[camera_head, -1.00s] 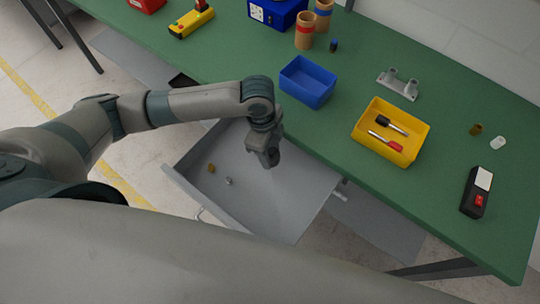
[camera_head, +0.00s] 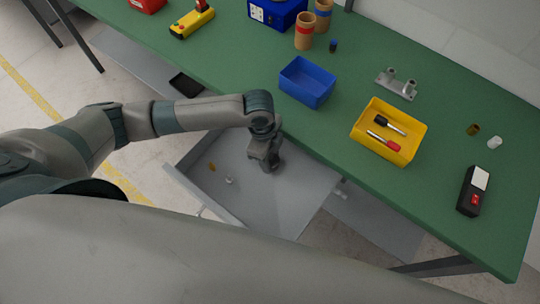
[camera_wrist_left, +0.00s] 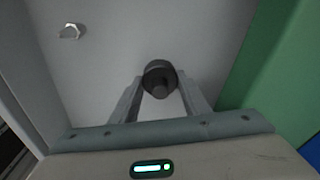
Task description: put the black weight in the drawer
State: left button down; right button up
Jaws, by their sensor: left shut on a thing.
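The grey drawer (camera_head: 290,205) is pulled out from under the green table. My left gripper (camera_head: 270,167) points down inside the drawer's outline, near the table edge. In the left wrist view, its two fingers (camera_wrist_left: 160,88) are shut on the round black weight (camera_wrist_left: 160,70), which lies between their tips. The drawer's grey floor (camera_wrist_left: 110,60) is behind the weight there. I cannot tell whether the weight touches the floor. In the head view the gripper hides most of the weight. My right gripper is not in view.
A small brass piece (camera_head: 211,167) and a small metal nut (camera_head: 229,180) lie in the drawer's left part. The table edge (camera_head: 330,172) runs close beside my wrist. A blue bin (camera_head: 307,92) and a yellow tray (camera_head: 365,150) stand on the table. The drawer's front right floor is clear.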

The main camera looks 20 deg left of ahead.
pick_arm(q)
jog(key=c, duration=1)
grip_release()
jog(key=shift+f, duration=0.1)
notch_tip(320, 180, up, 12)
jog(key=a+b, duration=0.1)
jog(key=b, duration=0.1)
jog(key=shift+a, duration=0.2)
